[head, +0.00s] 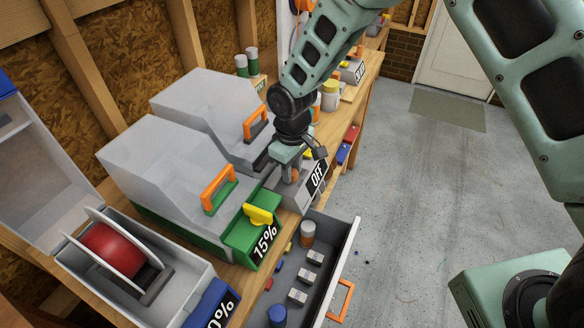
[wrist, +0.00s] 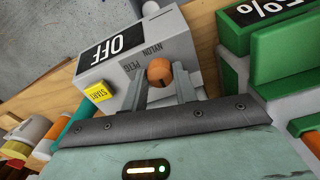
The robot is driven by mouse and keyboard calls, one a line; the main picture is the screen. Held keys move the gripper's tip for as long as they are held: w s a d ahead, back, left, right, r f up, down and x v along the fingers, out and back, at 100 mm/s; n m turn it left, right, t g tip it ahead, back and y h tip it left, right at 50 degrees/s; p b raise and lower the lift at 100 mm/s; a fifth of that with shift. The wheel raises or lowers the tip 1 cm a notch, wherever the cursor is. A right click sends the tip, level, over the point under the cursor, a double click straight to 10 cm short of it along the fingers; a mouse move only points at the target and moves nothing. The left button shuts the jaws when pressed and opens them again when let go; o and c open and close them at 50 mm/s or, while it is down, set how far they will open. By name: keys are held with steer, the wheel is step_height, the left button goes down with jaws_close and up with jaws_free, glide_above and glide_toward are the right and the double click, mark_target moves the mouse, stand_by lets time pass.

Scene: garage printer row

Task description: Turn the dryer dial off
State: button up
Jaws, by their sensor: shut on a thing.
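The grey dryer (head: 291,196) stands on the bench, and its black display reads OFF (head: 317,175). In the wrist view the dryer (wrist: 172,47) shows the same OFF display (wrist: 112,44), a yellow START button (wrist: 98,92) and printed labels NYLON and PETG. Its round orange dial (wrist: 159,71) sits between the fingers of my gripper (wrist: 161,88), which is shut on it. In the head view my gripper (head: 291,172) reaches down onto the dryer and hides most of the dial. The dial's pointer setting is partly covered by the fingers.
A green unit (head: 243,237) marked 15% with a yellow knob stands close on the near side. An open drawer (head: 346,255) with small items juts out below. Grey-lidded boxes (head: 160,160) with orange handles stand behind. The floor (head: 430,200) to the right is mostly clear.

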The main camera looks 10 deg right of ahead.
steer(key=o, duration=1)
steer(key=shift+c, duration=0.2)
steer(key=shift+r, duration=0.1)
step_height(320, 180, up, 17)
steer(key=b, duration=0.3)
steer(key=shift+r, duration=0.2)
